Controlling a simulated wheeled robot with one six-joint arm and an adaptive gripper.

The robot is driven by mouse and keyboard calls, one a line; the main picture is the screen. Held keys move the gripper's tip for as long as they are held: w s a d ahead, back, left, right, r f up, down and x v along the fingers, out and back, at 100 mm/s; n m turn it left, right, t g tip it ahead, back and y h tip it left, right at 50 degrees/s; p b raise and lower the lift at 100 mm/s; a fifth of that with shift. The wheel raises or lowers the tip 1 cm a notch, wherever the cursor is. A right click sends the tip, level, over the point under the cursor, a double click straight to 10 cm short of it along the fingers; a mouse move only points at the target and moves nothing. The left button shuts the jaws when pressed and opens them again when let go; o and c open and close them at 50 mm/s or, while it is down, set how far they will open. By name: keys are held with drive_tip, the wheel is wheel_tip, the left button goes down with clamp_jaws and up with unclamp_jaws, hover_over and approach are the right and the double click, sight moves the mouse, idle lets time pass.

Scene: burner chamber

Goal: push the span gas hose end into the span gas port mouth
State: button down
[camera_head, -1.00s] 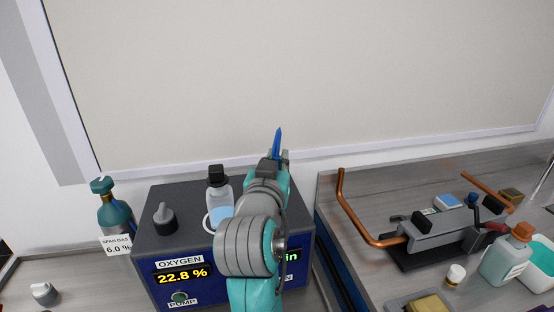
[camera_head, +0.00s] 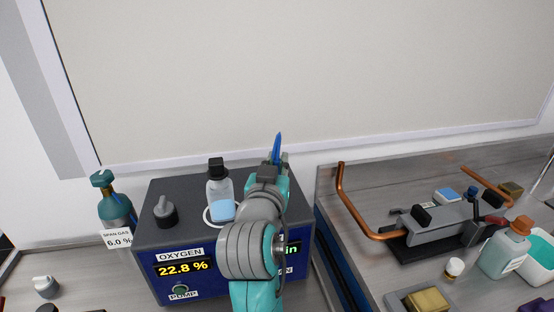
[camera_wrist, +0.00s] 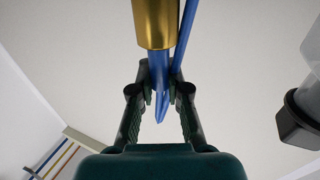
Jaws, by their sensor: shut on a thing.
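In the wrist view, my gripper (camera_wrist: 160,100) is closed on the blue span gas hose (camera_wrist: 161,75). The hose's brass end fitting (camera_wrist: 153,25) shows at the top of that view, beyond the fingers. In the head view, my gripper (camera_head: 272,163) is above the back right part of the blue analyser box (camera_head: 180,235), with a piece of blue hose (camera_head: 277,147) rising above it. My arm hides part of the analyser. I cannot make out the span gas port mouth in either view. The green span gas cylinder (camera_head: 115,210) stands left of the analyser.
A clear bottle with a black cap (camera_head: 220,195) and a dark knob (camera_head: 164,212) sit on the analyser's top. Right, across a gap, the bench holds a copper pipe (camera_head: 350,205), a grey clamp device (camera_head: 437,229) and bottles. A pale panel (camera_head: 300,80) fills the back.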

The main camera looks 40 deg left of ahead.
drive_tip(key=shift+f, duration=0.55)
drive_tip(key=c, duration=1.1)
unclamp_jaws()
drive_tip(key=shift+o, duration=0.2)
drive_tip(key=shift+s, duration=0.1)
drive_tip(key=v, duration=1.1)
drive_tip(key=shift+s+d, duration=0.2)
drive_tip(key=shift+s, duration=0.15)
